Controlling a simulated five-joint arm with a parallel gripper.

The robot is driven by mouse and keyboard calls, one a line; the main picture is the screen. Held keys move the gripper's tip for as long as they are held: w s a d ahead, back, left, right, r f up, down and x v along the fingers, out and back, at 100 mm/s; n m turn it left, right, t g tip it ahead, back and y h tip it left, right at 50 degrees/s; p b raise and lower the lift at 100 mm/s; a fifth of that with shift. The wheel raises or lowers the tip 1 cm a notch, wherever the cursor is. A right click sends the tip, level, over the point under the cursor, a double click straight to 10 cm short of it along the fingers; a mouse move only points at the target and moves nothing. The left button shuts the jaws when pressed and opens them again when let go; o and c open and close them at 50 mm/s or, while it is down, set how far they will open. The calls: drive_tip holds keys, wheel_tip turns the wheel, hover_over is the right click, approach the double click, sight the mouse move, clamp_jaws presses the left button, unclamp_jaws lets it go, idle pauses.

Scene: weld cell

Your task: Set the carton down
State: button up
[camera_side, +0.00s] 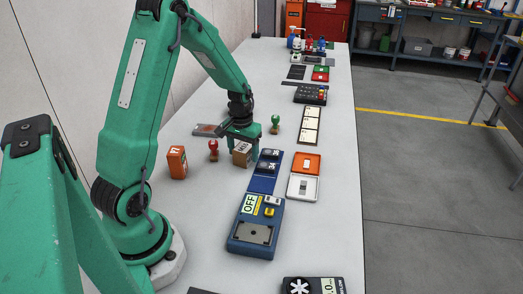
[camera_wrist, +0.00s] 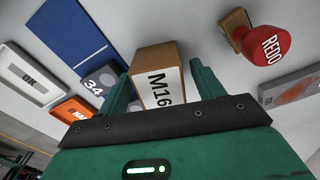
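The carton (camera_side: 242,153) is a small brown box with a white label. In the wrist view its label reads M16 (camera_wrist: 160,90), and the box sits between my two green fingers. My gripper (camera_side: 240,140) points down around it, beside the blue panel.
A red REDO stamp (camera_wrist: 268,42) stands close by, also in the side view (camera_side: 213,150). A green stamp (camera_side: 275,123), an orange box (camera_side: 177,162), a blue panel (camera_side: 263,183) and orange and white trays (camera_side: 303,187) surround the carton. The table front (camera_side: 315,250) has bare room.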

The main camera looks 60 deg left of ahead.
sight(243, 148)
drive_tip(key=shift+r, duration=0.1)
wheel_tip(243, 148, up, 12)
drive_tip(key=shift+s, duration=0.15)
idle(0.7)
drive_tip(key=shift+d+r, duration=0.1)
drive_tip(key=shift+d, duration=0.05)
idle(0.4)
